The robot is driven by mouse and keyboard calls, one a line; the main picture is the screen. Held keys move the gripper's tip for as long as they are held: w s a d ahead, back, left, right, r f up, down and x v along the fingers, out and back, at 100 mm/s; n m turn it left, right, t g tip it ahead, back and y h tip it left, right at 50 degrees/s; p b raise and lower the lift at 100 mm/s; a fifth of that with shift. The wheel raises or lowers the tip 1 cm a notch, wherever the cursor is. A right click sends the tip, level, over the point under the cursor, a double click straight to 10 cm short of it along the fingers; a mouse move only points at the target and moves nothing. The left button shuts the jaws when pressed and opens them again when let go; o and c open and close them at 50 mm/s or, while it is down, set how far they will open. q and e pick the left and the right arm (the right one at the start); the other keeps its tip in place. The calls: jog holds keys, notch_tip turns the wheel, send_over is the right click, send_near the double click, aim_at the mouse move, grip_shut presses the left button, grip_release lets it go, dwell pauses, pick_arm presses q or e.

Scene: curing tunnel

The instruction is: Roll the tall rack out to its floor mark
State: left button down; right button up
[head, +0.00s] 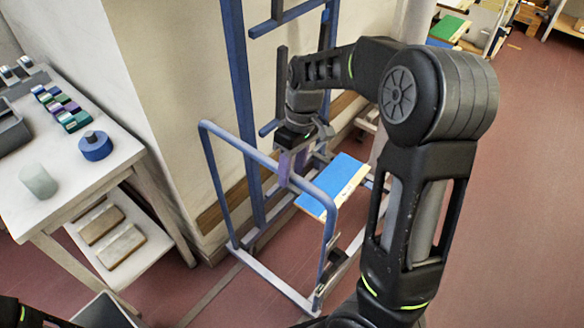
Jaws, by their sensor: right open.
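The tall rack (240,95) is a blue tubular frame standing upright close to the beige wall. Its lower front has a push-handle hoop (215,165) with a top bar and a base near the floor. A blue-topped board (334,184) lies low behind the hoop. My right gripper (292,168) points down at the hoop's top bar, its fingers open at or around the bar; I cannot tell whether they touch it. My right arm hides part of the rack's right side. Of my left arm only a dark piece shows at the bottom left; its gripper is out of view. I cannot make out a floor mark.
A white table (50,205) at the left holds a blue roll (95,146), a pale cup (38,181) and small coloured blocks. A grey bin (100,312) stands below it. Shelves with boards (448,28) stand at the back right. The red floor (520,200) at right is clear.

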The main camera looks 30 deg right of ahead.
grip_shut()
dwell(0.5)
dwell(0.9)
